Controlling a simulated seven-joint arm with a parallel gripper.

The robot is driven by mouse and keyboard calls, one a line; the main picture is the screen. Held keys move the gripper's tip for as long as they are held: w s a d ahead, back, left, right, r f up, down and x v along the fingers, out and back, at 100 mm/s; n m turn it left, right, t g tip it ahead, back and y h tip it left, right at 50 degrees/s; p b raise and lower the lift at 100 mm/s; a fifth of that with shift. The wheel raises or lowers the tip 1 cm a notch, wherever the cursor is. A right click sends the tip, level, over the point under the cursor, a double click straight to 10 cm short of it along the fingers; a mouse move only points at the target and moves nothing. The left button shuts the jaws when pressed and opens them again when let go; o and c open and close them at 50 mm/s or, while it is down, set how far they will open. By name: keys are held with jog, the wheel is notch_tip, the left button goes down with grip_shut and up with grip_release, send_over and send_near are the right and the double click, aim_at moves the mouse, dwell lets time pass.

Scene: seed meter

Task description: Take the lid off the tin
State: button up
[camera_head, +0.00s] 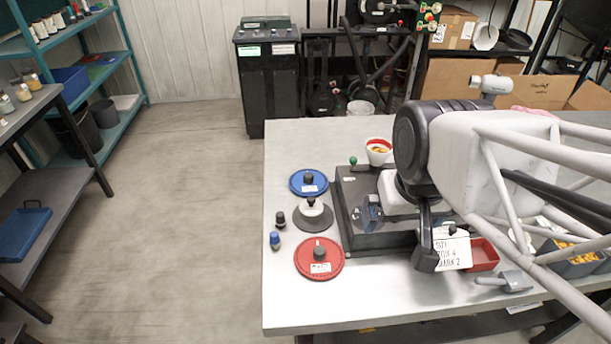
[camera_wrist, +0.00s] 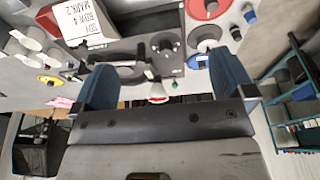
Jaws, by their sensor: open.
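I cannot tell for sure which object is the tin; no lidded tin shows clearly in the head view. Several pale round containers (camera_wrist: 32,60) stand at the left of the wrist view, and one of them may be it, but their tops are too small to read. My gripper (camera_wrist: 165,78) is open and empty, with its two blue fingers wide apart.
A black machine (camera_head: 350,218) stands mid-bench. A seed bowl (camera_head: 371,158), a written card (camera_head: 461,255) and a red tray (camera_head: 485,262) are near.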

jog(key=shift+w, duration=0.1)
jog(key=n+g, duration=0.3)
jog(key=n, duration=1.2)
send_over(314, 199)
jog(key=shift+f, duration=6.5)
jog(key=shift+f, duration=1.3)
